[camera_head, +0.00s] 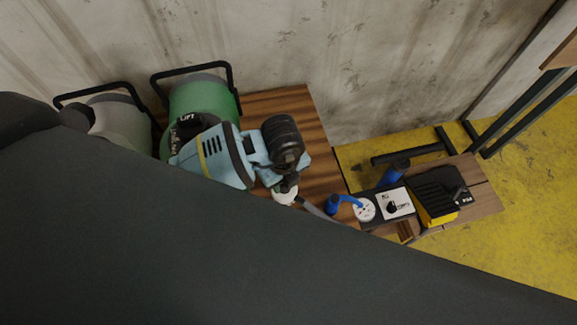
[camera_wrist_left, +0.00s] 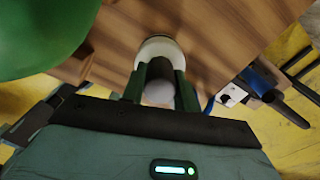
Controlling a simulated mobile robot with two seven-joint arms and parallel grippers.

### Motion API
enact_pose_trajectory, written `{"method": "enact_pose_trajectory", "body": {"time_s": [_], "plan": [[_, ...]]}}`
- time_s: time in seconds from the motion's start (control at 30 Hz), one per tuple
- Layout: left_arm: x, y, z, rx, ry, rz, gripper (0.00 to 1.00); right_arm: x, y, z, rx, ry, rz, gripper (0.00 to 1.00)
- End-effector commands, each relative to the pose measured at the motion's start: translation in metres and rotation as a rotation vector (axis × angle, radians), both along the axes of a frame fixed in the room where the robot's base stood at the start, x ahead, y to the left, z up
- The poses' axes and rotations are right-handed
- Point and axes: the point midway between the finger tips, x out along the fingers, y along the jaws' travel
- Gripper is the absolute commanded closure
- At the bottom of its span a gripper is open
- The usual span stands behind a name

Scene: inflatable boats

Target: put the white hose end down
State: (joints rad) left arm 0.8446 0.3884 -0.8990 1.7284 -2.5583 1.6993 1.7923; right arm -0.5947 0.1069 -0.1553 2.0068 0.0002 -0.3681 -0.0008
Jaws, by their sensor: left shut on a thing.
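My left gripper (camera_head: 286,188) is over the wooden table (camera_head: 290,100), shut on the white hose end (camera_head: 284,197). A short grey piece of hose (camera_head: 312,208) runs from beside it to the right. In the left wrist view, the two dark fingers of the gripper (camera_wrist_left: 160,90) stand on either side of the white hose end (camera_wrist_left: 160,47), with wood grain behind it. I cannot tell whether it touches the table. My right gripper is not in view.
Green (camera_head: 203,100) and pale (camera_head: 118,122) tanks with black handles stand at the left. A lower wooden surface (camera_head: 482,190) at the right holds a gauge (camera_head: 364,210), blue fittings (camera_head: 397,170) and a black-and-yellow device (camera_head: 437,198). A dark shape hides the lower head view.

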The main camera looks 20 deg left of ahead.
Motion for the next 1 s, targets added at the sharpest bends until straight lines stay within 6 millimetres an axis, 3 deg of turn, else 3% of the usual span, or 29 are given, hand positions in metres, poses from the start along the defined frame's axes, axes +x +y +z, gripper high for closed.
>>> {"method": "enact_pose_trajectory", "body": {"time_s": [0.1,0.3,0.6,0.8,1.0], "plan": [[0.026,0.005,-0.003,0.001,-0.001,0.002,1.00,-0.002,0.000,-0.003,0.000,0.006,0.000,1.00],[0.049,0.009,-0.005,-0.001,0.001,0.000,1.00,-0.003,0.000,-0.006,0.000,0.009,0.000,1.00],[0.061,0.011,-0.005,-0.001,-0.001,0.001,1.00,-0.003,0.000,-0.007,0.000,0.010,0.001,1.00],[0.059,0.011,-0.035,0.000,0.003,0.000,1.00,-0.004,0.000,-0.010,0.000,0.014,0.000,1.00],[0.060,0.011,-0.042,0.000,0.000,-0.001,0.99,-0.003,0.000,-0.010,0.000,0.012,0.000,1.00]]}}
